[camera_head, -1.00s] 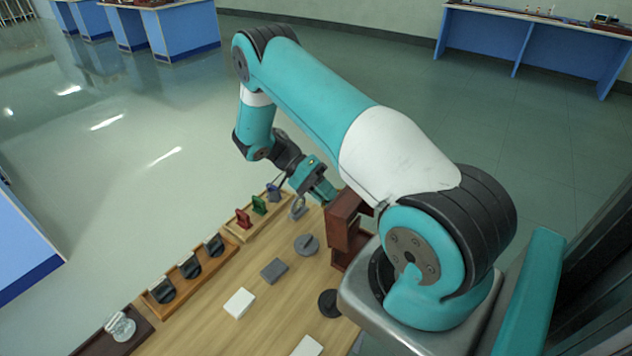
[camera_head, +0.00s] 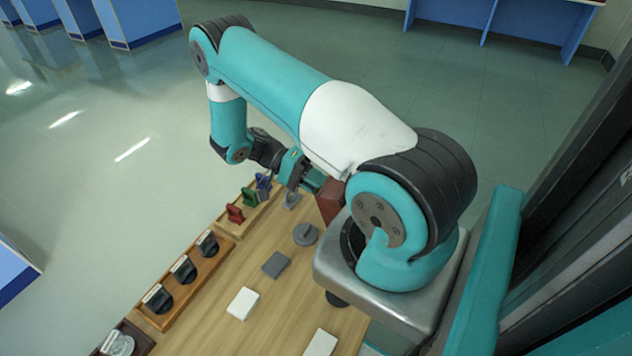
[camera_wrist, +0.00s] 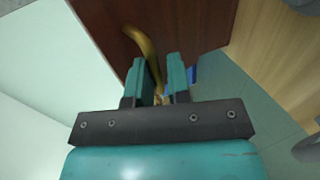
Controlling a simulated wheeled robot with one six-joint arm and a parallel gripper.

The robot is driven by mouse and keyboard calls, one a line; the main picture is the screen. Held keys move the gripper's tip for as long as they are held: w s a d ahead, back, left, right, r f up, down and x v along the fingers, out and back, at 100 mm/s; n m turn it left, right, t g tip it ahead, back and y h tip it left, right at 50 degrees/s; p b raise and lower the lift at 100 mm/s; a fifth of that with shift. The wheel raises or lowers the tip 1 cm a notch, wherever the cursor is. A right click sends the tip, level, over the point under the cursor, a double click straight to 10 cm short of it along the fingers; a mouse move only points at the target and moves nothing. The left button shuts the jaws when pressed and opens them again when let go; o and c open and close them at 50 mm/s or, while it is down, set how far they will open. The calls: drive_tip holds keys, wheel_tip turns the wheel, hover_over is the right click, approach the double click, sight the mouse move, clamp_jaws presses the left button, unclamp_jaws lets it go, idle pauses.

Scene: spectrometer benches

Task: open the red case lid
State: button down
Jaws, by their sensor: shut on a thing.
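The red case (camera_head: 329,201) stands at the bench's far right edge in the head view, mostly hidden behind my arm. In the wrist view its dark red-brown wooden face (camera_wrist: 195,25) fills the top, with a curved brass handle (camera_wrist: 144,42) on it. My gripper (camera_wrist: 158,78) is shut on the brass handle, whose lower end runs between the two teal fingers. In the head view my gripper (camera_head: 311,181) is beside the case, its fingertips hard to make out. How far the lid is open cannot be told.
A wooden bench (camera_head: 232,334) holds a rack with red (camera_head: 235,213), green (camera_head: 249,197) and blue pieces, and a tray (camera_head: 151,316) of dark holders. A grey disc (camera_head: 305,234), a grey block (camera_head: 275,264) and white blocks (camera_head: 242,303) lie loose. Open floor lies left.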

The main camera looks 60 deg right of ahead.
drive_tip(key=shift+w+f, duration=0.15)
drive_tip(key=shift+f, duration=0.3)
drive_tip(key=c, duration=1.2)
unclamp_jaws()
drive_tip(key=shift+w, duration=0.1)
drive_tip(key=shift+r, duration=0.2)
